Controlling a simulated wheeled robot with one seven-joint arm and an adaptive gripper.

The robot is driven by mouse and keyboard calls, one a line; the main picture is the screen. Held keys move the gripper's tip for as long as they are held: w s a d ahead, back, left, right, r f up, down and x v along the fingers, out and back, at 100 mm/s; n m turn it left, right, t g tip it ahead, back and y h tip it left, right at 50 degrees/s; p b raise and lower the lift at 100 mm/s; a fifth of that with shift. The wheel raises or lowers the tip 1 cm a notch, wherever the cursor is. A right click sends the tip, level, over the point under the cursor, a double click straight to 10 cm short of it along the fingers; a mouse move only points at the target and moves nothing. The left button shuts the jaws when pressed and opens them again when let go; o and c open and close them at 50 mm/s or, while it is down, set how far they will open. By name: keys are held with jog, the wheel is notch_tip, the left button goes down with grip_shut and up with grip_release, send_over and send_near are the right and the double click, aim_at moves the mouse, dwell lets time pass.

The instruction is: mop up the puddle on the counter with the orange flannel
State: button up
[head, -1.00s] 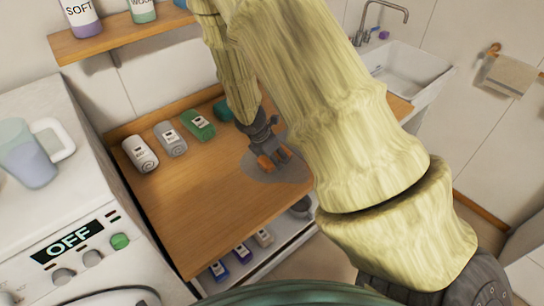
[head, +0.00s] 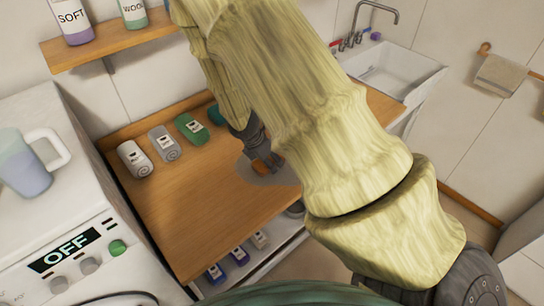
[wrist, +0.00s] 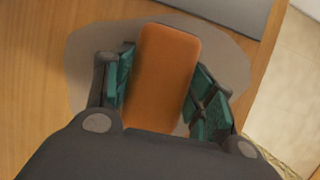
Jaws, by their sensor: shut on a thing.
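The orange flannel (wrist: 162,75) is a folded block between the two fingers of my gripper (wrist: 163,95). My gripper is shut on it. The puddle (wrist: 92,55) is a grey wet patch on the wooden counter, spreading out around the flannel on both sides. In the head view the puddle (head: 262,178) lies on the counter (head: 190,210) near its right part, its right side hidden by my arm. Whether the flannel touches the surface is hard to tell.
Rolled towels in white (head: 134,158), grey (head: 164,143) and green (head: 191,128) lie along the counter's back. A washing machine (head: 60,215) with a jug (head: 25,165) stands left. A sink (head: 395,72) is at the right. The counter's front left is clear.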

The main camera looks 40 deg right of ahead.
aim_at(260, 164)
jog(key=shift+s+a+r+p, duration=0.15)
jog(key=shift+a+p, duration=0.3)
jog(key=shift+a, duration=1.3)
jog(key=shift+d+f+p, duration=0.2)
jog(key=shift+d+p, duration=0.4)
jog(key=shift+d, duration=2.35)
jog(key=shift+w+d+r+p, duration=0.1)
jog(key=shift+w+r+p, duration=0.15)
jog(key=shift+r+p, duration=0.4)
notch_tip(260, 164, up, 7)
jog(key=p, duration=0.6)
jog(key=shift+f, duration=0.1)
jog(key=shift+f, duration=0.1)
